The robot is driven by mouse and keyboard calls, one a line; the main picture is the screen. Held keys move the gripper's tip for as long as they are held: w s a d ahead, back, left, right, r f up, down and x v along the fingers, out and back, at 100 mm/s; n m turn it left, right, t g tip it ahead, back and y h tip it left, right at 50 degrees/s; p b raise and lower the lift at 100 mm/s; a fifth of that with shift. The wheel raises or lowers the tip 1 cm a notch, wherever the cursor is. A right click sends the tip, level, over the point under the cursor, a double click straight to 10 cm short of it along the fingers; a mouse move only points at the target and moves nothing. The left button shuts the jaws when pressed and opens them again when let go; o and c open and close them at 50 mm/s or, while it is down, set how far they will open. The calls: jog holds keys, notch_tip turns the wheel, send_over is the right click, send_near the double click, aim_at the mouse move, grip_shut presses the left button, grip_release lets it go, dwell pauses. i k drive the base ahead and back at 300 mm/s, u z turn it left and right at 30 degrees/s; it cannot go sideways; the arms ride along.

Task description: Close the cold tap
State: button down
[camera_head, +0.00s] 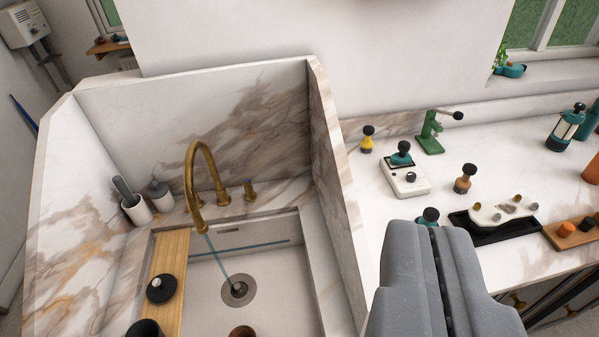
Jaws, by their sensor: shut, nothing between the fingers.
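A brass gooseneck tap (190,176) stands at the back of the marble-lined sink. A thin stream of water (218,258) runs from its spout toward the round drain (238,290). Two small brass fittings stand to the right of the spout, a nearer-left one (222,193) and a right one (250,191). I cannot tell which is the cold handle. My grey gripper (434,238) is shut and empty at the lower right, in front of the counter, to the right of the sink and apart from the tap.
A tall marble partition (335,170) stands between sink and gripper. A wooden board (167,270) with a black-lidded item crosses the sink's left side. The right counter (480,150) holds a green press (430,132), a white scale (404,180), a black tray (505,232) and several small items.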

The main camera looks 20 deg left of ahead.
aim_at(247, 182)
jog(key=u, duration=0.15)
jog(key=i, duration=1.1)
jog(key=u, duration=0.6)
